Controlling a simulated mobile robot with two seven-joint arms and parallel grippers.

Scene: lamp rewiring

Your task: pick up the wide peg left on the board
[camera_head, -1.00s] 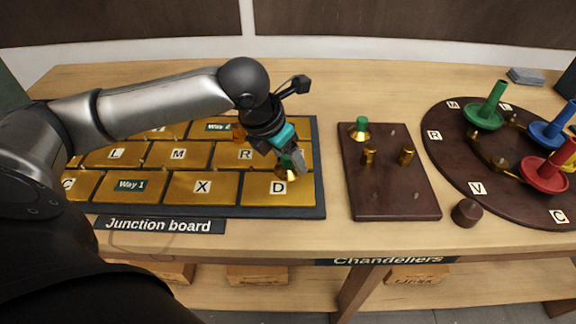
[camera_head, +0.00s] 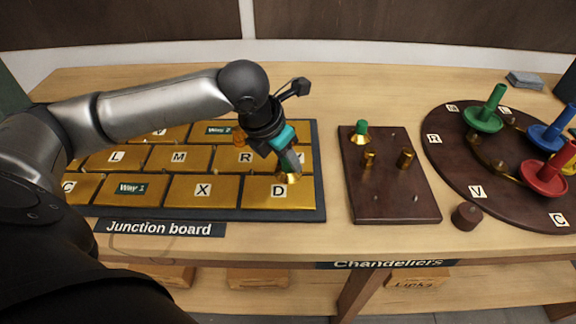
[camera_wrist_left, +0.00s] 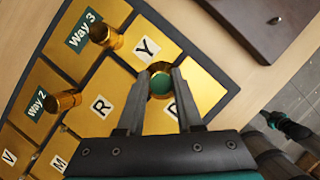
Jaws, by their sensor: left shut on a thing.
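The wide peg (camera_head: 289,178) has a flared gold base and a green top. It stands at the right end of the junction board (camera_head: 320,209), by the upper edge of the D plate. My left gripper (camera_head: 293,168) is over it, fingers pointing down and shut on its upper part. In the left wrist view, the peg's round green top (camera_wrist_left: 160,85) sits between the two fingertips, with its gold rim around it. In the head view the fingers hide the green top. I cannot tell whether the base touches the board.
Two gold pegs (camera_wrist_left: 106,36) stand on the Way plates in the left wrist view. A dark board (camera_head: 390,205) to the right holds a green-topped gold peg (camera_head: 361,132) and two plain gold pegs. The round chandelier board (camera_head: 450,165) with coloured pieces lies further right.

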